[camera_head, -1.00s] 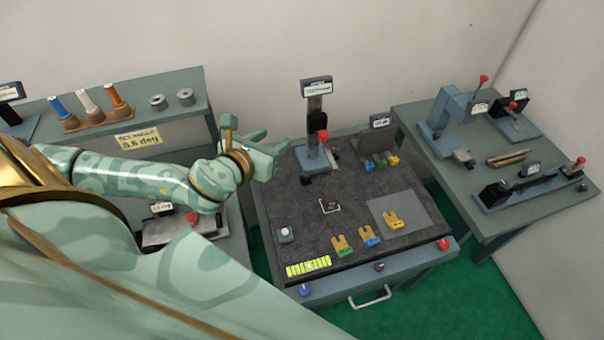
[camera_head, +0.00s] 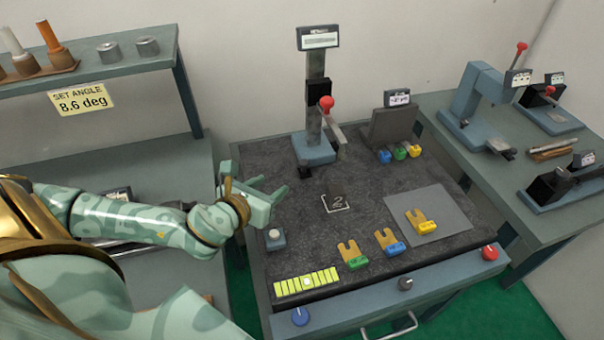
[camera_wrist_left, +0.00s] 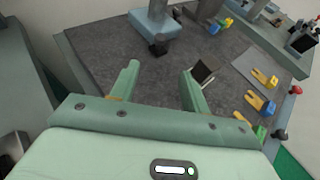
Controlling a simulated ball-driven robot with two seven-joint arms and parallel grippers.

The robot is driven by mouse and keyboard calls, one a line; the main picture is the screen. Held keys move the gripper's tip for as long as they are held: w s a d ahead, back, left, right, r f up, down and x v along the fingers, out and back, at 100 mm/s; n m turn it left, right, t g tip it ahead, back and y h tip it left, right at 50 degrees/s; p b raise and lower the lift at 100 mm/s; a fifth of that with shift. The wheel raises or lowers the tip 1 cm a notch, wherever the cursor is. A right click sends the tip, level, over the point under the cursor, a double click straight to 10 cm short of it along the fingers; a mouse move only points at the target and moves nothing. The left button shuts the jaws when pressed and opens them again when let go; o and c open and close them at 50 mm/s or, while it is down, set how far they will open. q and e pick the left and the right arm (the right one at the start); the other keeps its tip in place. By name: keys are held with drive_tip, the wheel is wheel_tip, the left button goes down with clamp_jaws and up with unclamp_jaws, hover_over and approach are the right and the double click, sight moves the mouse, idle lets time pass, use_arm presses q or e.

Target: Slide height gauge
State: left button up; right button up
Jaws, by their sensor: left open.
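The height gauge (camera_head: 316,70) stands upright at the back of the dark work surface (camera_head: 290,225). It has a blue-grey base (camera_head: 313,149), a display on top, and a black slider with a red knob (camera_head: 326,103) partway up the column. In the left wrist view its base (camera_wrist_left: 155,22) shows at the top. My left gripper (camera_head: 254,184) is open and empty over the left edge of the surface, left of the gauge and apart from it. Its two spread fingers (camera_wrist_left: 158,78) show in the left wrist view. My right gripper is out of view.
Yellow forks with green, blue and yellow ends (camera_head: 387,241) lie towards the front. A display stand (camera_head: 392,127) is behind right. A shelf (camera_head: 100,70) and a side bench (camera_head: 500,165) flank the table.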

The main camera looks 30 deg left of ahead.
sight(302, 164)
use_arm(q)
drive_tip(key=b+x, duration=0.4)
drive_tip(key=x, duration=1)
drive_tip(key=shift+w+d+f, duration=0.1)
drive_tip(key=shift+w, duration=0.1)
drive_tip(key=shift+w+f, duration=0.1)
drive_tip(key=shift+w, duration=0.5)
